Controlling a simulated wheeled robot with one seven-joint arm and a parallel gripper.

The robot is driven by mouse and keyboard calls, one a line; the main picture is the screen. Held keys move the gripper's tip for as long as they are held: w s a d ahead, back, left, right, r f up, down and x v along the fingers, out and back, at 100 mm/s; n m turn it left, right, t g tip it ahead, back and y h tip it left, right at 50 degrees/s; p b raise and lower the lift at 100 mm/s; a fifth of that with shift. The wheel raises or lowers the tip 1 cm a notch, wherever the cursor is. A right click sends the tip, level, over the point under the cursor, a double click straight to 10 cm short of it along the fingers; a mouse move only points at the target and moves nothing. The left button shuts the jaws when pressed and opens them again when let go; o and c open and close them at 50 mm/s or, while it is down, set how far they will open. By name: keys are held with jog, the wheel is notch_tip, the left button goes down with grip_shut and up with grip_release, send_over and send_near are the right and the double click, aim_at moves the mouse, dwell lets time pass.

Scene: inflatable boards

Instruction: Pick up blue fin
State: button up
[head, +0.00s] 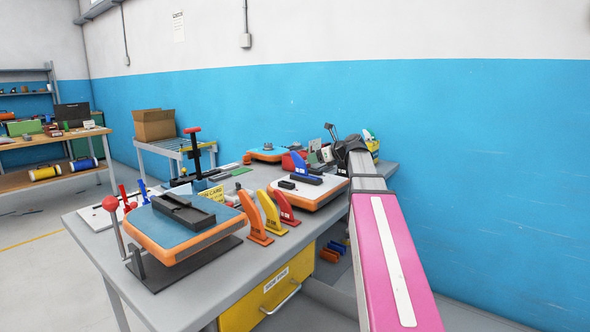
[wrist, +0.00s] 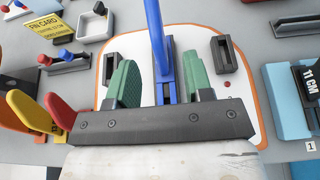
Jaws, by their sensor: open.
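The blue fin (head: 300,163) stands upright on a white board with an orange rim (head: 318,193). In the wrist view the blue fin (wrist: 158,40) rises between the two green finger pads of my gripper (wrist: 159,68), with a visible gap on each side. My gripper is open and straddles the fin without gripping it. The fin's lower blue base shows between the pads; its lowest part is hidden by the dark gripper body. In the head view my gripper (head: 320,152) is small and partly hidden by my arm.
Orange (head: 254,217), yellow (head: 271,212) and red (head: 284,208) fins stand left of the white board on the grey table (head: 258,262). Dark blocks (wrist: 223,54) flank the blue fin. A blue-topped board (head: 180,228) sits on a stand at the front. A blue wall is behind.

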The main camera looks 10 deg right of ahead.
aim_at(297, 163)
jog(key=x, duration=0.4)
jog(key=shift+x, duration=2.75)
jog(key=shift+s+a+f, duration=0.1)
jog(key=shift+s+f, duration=0.05)
jog(key=shift+s, duration=0.05)
grip_shut()
